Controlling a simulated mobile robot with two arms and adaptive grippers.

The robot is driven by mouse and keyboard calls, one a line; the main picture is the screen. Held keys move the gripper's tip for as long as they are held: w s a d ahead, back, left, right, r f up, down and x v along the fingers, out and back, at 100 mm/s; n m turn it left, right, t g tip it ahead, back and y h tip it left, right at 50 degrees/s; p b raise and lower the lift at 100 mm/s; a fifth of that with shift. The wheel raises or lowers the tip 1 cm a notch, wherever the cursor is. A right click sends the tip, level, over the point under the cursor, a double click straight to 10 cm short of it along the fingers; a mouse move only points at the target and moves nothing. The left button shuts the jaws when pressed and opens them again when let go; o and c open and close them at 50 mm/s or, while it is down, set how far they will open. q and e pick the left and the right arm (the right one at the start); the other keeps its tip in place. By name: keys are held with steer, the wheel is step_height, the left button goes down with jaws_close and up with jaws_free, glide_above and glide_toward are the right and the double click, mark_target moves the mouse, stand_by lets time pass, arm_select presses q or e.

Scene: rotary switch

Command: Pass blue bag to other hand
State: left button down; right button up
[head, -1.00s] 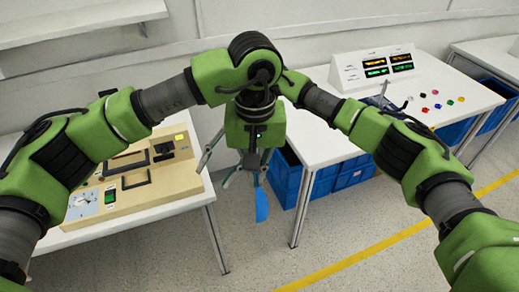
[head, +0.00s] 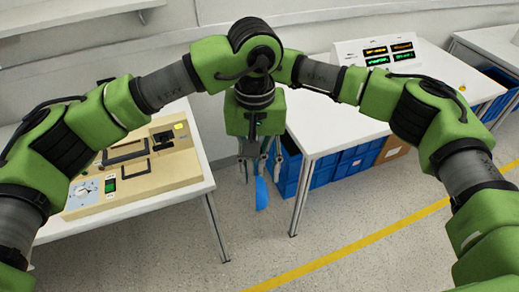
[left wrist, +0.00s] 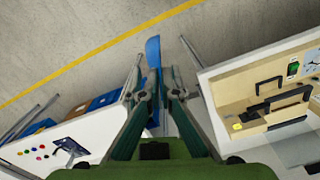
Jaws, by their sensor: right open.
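The blue bag (head: 261,193) hangs in the air below my two joined-up wrists, between the two tables. It also shows in the left wrist view (left wrist: 153,50), narrow and upright, at the fingertips. My left gripper (left wrist: 162,78) points down with its fingertips drawn in at the bag's top and appears shut on it.
A table (head: 140,204) with a beige switch panel (head: 150,175) stands at left. Another white table (head: 310,125) with a display box (head: 378,52) stands at right, above blue crates (head: 333,172). A yellow line (head: 345,246) crosses the open floor in front.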

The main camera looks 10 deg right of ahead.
mark_target(259, 185)
steer(key=shift+x, duration=2.05)
steer(key=shift+a, duration=0.1)
steer(key=shift+c, duration=0.3)
jaws_close()
arm_select(q)
steer(key=c, duration=2.2)
jaws_free()
